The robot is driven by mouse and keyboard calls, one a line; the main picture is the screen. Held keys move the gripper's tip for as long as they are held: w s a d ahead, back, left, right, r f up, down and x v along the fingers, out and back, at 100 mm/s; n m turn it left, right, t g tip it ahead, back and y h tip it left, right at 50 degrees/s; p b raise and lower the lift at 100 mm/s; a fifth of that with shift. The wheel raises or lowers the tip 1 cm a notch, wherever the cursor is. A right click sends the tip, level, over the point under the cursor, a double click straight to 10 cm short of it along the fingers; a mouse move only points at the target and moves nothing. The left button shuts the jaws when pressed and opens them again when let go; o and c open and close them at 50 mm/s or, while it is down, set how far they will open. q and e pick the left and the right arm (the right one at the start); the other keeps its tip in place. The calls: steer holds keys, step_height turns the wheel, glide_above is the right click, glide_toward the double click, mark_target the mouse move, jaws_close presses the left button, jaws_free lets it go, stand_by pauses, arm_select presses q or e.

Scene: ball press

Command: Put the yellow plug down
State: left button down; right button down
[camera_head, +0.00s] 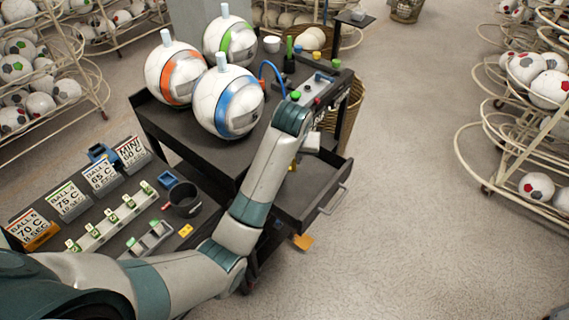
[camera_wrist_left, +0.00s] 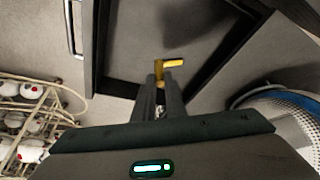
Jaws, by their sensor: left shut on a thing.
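The yellow plug (camera_wrist_left: 170,64) is a small bent yellow piece at the fingertips of my left gripper (camera_wrist_left: 160,84) in the left wrist view. The gripper is shut on it. Behind the plug is the dark inside of the open drawer (camera_wrist_left: 150,25). In the head view my left arm reaches over the black cart, and its gripper (camera_head: 309,142) is above the open drawer (camera_head: 312,205). A small yellow spot, likely the plug (camera_head: 292,165), shows under it. How high the plug is above the drawer floor I cannot tell. My right gripper is not in view.
Three large balls with orange (camera_head: 172,72), green (camera_head: 230,42) and blue (camera_head: 226,101) bands stand on the cart top left of my forearm. Temperature signs (camera_head: 101,175) and a black cup (camera_head: 185,198) stand on the lower left surface.

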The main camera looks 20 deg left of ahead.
arm_select(q)
steer(key=w+a+f, duration=0.2)
steer(key=a, duration=0.1)
steer(key=shift+w+a+f, duration=0.1)
steer(key=shift+a+f, duration=0.15)
steer(key=shift+a, duration=0.05)
steer(key=shift+f, duration=2.05)
steer(key=shift+f, duration=0.1)
steer(key=c, duration=1.8)
jaws_free()
